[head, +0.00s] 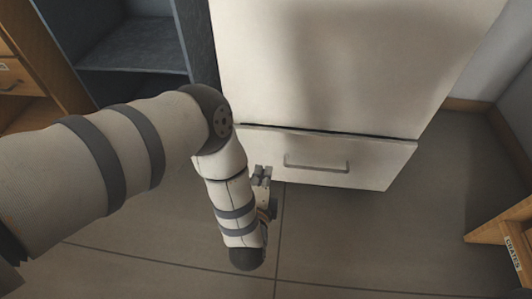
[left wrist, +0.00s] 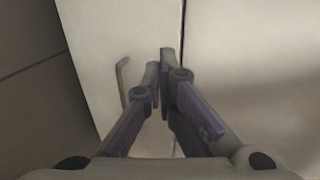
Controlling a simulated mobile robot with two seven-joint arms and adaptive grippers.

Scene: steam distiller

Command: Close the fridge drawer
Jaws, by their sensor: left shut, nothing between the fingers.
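The fridge drawer (head: 332,173) is the low white front with a bar handle (head: 316,167) under the tall fridge door. A dark narrow seam runs along its top edge, and I cannot tell whether the drawer stands slightly out. My left gripper (head: 262,172) is near the drawer's left part, left of the handle. In the left wrist view the drawer front (left wrist: 90,25) and its handle (left wrist: 122,82) lie beyond the shut, empty fingers (left wrist: 160,62). I cannot tell whether the fingertips touch the drawer. My right gripper is out of view.
The fridge door (head: 340,70) rises above the drawer. A dark blue-grey shelf unit (head: 130,45) stands left of the fridge, with a wooden cabinet (head: 15,75) beyond it. A wooden piece labelled "CRATES" (head: 513,252) is at the right. The tiled floor (head: 370,240) before the drawer is clear.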

